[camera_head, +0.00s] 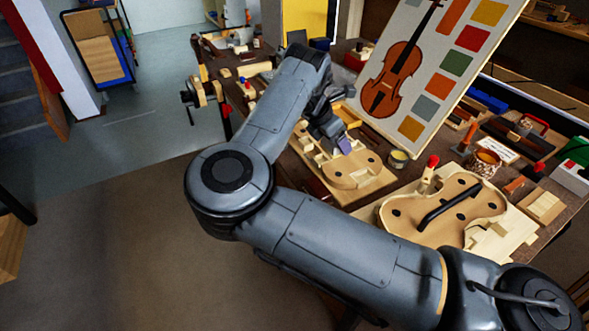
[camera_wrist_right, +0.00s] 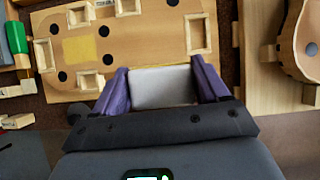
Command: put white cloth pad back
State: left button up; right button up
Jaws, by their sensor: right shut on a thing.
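My right gripper (camera_wrist_right: 160,70) has its two purple fingers shut on the white cloth pad (camera_wrist_right: 163,87), a flat pale grey-white rectangle held between them. The same board (camera_wrist_right: 140,45) lies ahead of the fingers in the right wrist view. It has dark round holes, several small wooden frames and a yellowish patch (camera_wrist_right: 78,50). The gap between pad and board cannot be judged. My left gripper is not in view.
A violin-shaped wooden form (camera_head: 420,208) with a black handle (camera_head: 450,206) lies to the right. A small round tin (camera_head: 398,158) stands between it and the board. A violin picture panel (camera_head: 425,70) rises behind.

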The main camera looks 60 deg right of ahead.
jog(key=b, duration=0.4)
send_over(302, 165)
jog(key=a, duration=0.2)
jog(key=f, duration=0.7)
jog(key=shift+w+d, duration=0.15)
jog(key=shift+w, duration=0.25)
jog(key=shift+f+b, duration=1.45)
jog(key=shift+f, duration=0.65)
jog(key=shift+r, duration=0.1)
jog(key=shift+f, duration=0.2)
